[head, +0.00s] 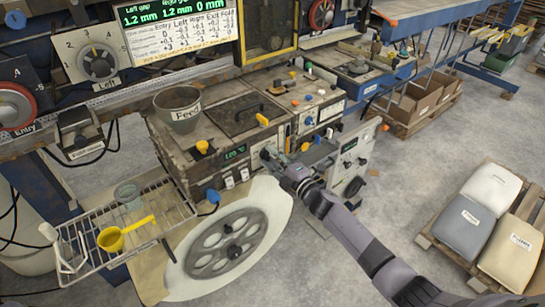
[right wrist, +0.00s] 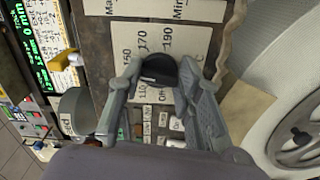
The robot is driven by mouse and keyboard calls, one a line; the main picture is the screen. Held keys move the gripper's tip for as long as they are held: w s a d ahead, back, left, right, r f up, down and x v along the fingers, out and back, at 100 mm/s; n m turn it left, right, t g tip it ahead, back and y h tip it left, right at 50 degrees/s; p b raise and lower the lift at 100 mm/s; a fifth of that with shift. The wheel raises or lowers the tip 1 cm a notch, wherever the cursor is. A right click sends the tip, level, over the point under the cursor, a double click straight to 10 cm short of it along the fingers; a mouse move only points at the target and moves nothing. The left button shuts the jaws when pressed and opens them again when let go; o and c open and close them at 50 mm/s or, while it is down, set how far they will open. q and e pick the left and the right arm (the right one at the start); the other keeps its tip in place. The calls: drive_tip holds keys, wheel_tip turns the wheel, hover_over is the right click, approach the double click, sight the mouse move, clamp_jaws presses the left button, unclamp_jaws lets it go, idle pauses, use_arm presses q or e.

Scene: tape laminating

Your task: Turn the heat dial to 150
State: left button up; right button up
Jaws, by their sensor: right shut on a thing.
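The heat dial (right wrist: 158,70) is a black round knob on a pale scale plate (right wrist: 148,31) in the right wrist view. Labels reading 110, 150, 170, 190 and Off surround it. Its pointer direction is too small to tell. My right gripper (right wrist: 162,73) has one finger on each side of the knob and is shut on it. In the head view my right gripper (head: 272,158) is at the machine's front panel, and it hides the dial there. My left gripper is not in view.
A pot marked Feed (head: 178,108) stands on the machine. A large grey wheel (head: 225,245) is below.

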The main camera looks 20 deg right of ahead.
drive_tip(key=shift+m, duration=0.9)
drive_tip(key=shift+f, duration=0.1)
drive_tip(key=o, duration=1.1)
drive_tip(key=shift+o, duration=0.2)
drive_tip(key=v, duration=1.2)
